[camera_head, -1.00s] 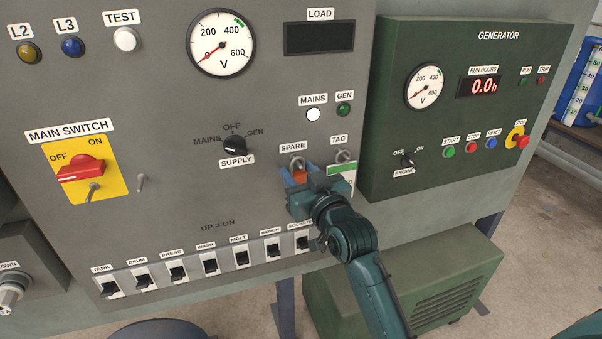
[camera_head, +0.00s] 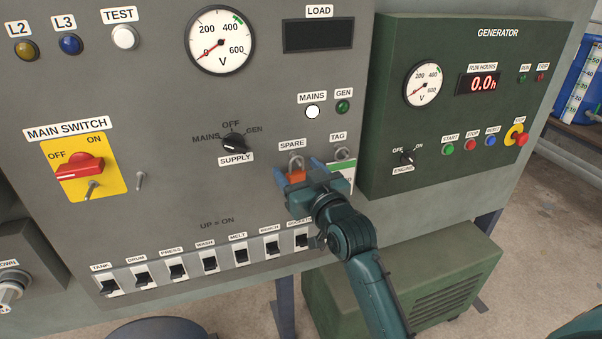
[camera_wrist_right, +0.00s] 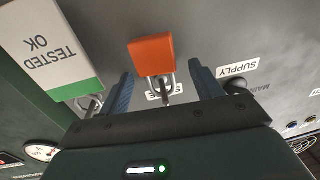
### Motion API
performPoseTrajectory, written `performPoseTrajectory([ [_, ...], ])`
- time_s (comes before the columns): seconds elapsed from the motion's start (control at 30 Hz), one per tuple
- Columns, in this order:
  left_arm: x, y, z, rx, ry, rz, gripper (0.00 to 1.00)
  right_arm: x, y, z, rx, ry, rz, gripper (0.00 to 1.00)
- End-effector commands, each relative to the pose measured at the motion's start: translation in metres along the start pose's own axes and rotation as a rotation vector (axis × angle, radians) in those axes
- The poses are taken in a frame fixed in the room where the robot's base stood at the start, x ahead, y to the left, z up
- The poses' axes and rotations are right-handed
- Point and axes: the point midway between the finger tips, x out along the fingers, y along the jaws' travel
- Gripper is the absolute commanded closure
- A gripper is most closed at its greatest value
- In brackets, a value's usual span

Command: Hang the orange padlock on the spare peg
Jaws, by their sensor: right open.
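The orange padlock (camera_head: 296,175) hangs by its grey shackle at the peg under the SPARE label (camera_head: 292,144). In the right wrist view the padlock (camera_wrist_right: 151,56) shows between the fingers, with its shackle around the peg (camera_wrist_right: 166,92). My right gripper (camera_head: 298,171) is open around the padlock, with a gap on both sides; its fingers (camera_wrist_right: 164,84) also show in the wrist view. The lower part of the padlock is hidden by the gripper in the head view. My left gripper is not in view.
A white and green TESTED OK tag (camera_wrist_right: 50,48) hangs on the TAG peg (camera_head: 343,154), close beside the right gripper. The SUPPLY knob (camera_head: 234,143) is to the left. A row of switches (camera_head: 209,263) lies below. The green generator box (camera_head: 470,150) juts out at the right.

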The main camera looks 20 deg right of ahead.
Motion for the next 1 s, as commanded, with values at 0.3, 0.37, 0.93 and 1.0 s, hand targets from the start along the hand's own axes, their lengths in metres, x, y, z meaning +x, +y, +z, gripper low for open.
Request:
performPoseTrajectory([
  [0.3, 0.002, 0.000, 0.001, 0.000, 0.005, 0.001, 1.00, -0.040, 0.000, 0.002, 0.000, -0.001, 0.000, 0.35],
  [0.37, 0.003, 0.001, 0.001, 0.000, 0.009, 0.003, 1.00, -0.054, 0.000, 0.002, -0.001, -0.002, 0.000, 0.35],
  [0.93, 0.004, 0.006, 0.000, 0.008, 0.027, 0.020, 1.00, -0.132, 0.000, 0.000, -0.001, 0.001, 0.000, 0.35],
  [1.0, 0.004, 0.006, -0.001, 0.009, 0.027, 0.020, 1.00, -0.132, 0.000, 0.001, -0.001, -0.002, 0.000, 0.35],
])
